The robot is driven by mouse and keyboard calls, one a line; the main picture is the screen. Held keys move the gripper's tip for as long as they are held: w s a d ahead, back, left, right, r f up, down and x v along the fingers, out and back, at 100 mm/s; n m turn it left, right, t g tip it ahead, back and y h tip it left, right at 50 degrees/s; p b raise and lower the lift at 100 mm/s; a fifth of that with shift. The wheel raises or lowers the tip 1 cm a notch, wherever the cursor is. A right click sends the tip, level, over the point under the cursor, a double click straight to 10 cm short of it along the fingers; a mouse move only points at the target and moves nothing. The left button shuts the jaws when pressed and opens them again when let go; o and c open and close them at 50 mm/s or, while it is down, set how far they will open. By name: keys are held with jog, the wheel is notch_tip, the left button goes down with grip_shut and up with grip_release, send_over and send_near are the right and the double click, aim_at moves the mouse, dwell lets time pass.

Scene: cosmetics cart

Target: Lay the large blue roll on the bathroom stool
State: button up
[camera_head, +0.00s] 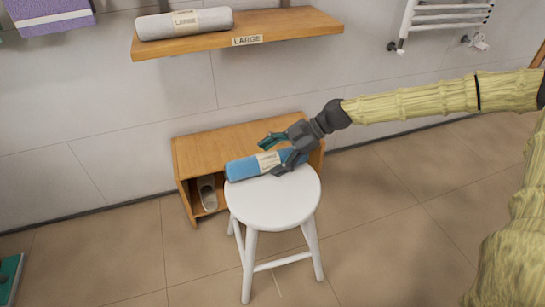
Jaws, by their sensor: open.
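The large blue roll (244,168), with a pale label band, lies on its side along the back edge of the round white bathroom stool (272,205). It appears to rest on the seat. My gripper (272,155) comes in from the right and is open. Its dark fingers are at the right half of the roll, one beyond it and one over its near right end. The fingers hide part of that end. I cannot tell whether they touch the roll.
A wooden bench (200,150) stands behind the stool, with a slipper (207,193) inside. A wall shelf (290,25) marked LARGE holds a grey roll (205,21). A towel rail (447,17) is at upper right. The tiled floor around the stool is clear.

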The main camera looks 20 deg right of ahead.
jog(key=p+v, duration=0.4)
jog(key=v, duration=0.8)
jog(key=shift+r, duration=0.1)
